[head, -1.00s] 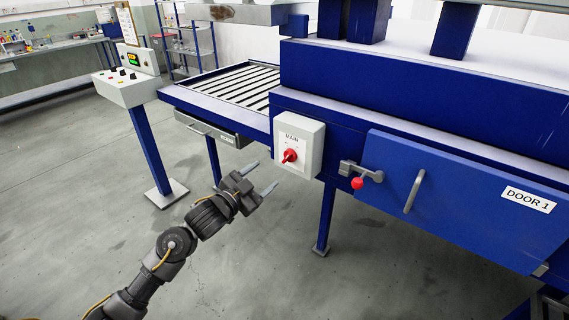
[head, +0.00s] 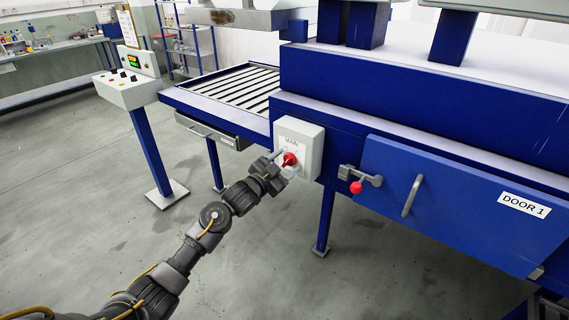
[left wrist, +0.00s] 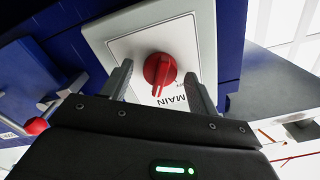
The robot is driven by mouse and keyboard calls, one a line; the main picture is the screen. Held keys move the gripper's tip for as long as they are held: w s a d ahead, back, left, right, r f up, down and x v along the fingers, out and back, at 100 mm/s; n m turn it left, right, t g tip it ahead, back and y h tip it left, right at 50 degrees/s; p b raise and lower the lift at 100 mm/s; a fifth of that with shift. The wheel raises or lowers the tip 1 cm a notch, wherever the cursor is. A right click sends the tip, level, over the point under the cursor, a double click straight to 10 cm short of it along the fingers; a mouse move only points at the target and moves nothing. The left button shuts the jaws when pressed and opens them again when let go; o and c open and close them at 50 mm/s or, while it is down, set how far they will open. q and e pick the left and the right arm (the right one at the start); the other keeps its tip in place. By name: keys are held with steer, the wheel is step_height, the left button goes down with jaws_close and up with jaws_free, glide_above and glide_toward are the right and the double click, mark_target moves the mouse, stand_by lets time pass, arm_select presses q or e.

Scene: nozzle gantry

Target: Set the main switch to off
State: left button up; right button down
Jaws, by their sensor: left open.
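The main switch is a red rotary knob (head: 289,159) on a light grey box (head: 313,138) fixed to the blue machine frame. In the left wrist view the red knob (left wrist: 160,72) sits on a white plate with the word MAIN, partly covered by my gripper. My left gripper (head: 286,162) is open at the front of the box. In the left wrist view its two fingers (left wrist: 160,80) stand on either side of the knob, with a gap visible on each side. Whether the fingertips touch the plate I cannot tell. My right gripper is not in view.
Right of the box, a latch with a red ball (head: 356,187) and the blue DOOR 1 panel (head: 450,200) with a handle (head: 412,195) stick out. A drawer (head: 207,131) is at the left under the roller bed. A control pedestal (head: 128,90) stands further left. The floor in front is clear.

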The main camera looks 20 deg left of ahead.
arm_select(q)
steer(key=c, duration=1)
steer(key=shift+o, duration=0.2)
steer(key=shift+r+n+p, duration=0.15)
steer(key=shift+n+p, duration=0.65)
steer(key=shift+n, duration=0.1)
steer(key=n+p, duration=0.2)
steer(key=n, duration=0.1)
steer(key=shift+p, duration=0.3)
steer(key=n+p, duration=0.2)
steer(key=n, duration=0.1)
steer(key=shift+n, duration=0.4)
steer(key=shift+n+p, duration=1)
steer(key=shift+n, duration=0.6)
